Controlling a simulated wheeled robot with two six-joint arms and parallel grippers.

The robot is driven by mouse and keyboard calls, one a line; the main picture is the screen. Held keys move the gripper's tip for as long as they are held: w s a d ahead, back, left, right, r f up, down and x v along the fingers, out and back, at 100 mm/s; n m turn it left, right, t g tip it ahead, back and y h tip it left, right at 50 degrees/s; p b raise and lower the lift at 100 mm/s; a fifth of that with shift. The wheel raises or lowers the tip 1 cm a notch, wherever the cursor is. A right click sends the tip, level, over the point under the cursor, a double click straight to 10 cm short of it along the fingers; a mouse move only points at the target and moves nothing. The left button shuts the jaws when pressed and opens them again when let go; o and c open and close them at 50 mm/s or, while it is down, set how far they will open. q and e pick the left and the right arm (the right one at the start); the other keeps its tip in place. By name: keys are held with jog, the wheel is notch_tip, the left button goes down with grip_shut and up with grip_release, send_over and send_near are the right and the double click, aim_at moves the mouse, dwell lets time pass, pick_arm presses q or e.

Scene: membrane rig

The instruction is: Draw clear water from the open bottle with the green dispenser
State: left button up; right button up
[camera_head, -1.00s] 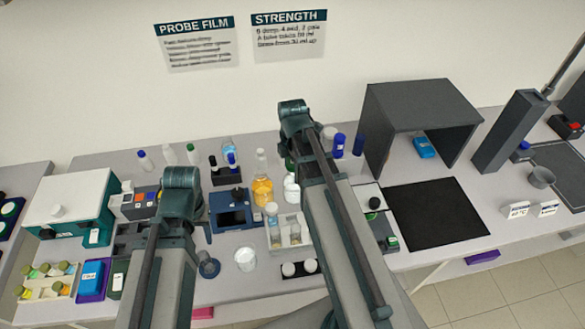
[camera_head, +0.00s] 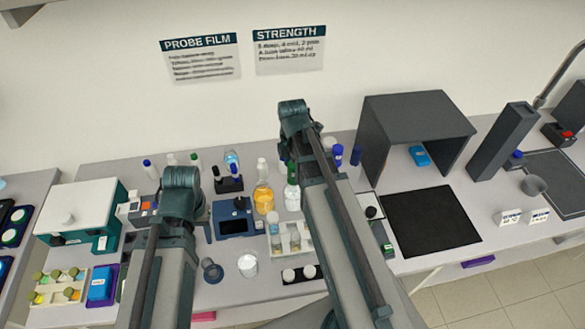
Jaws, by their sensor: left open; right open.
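A small bottle with clear or whitish contents (camera_head: 292,201) stands on the bench beside a bottle of orange liquid (camera_head: 263,201). A green piece (camera_head: 292,178), which looks like the green dispenser, is directly above the clear bottle's neck. I cannot tell whether it touches the bottle or is inside it. My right arm passes just right of it and hides part of that area. My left arm reaches up left of the dark blue device. Both grippers are hidden behind my own arm links.
A dark hood (camera_head: 416,115) and a black mat (camera_head: 430,216) lie to the right. A white-lidded machine (camera_head: 78,212) stands left.

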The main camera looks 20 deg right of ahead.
aim_at(292, 165)
notch_tip(292, 165, up, 9)
jog(key=p, duration=0.7)
jog(key=shift+s+f, duration=0.1)
jog(key=shift+f, duration=0.1)
pick_arm(q)
notch_tip(292, 165, up, 9)
jog(key=shift+f, duration=0.2)
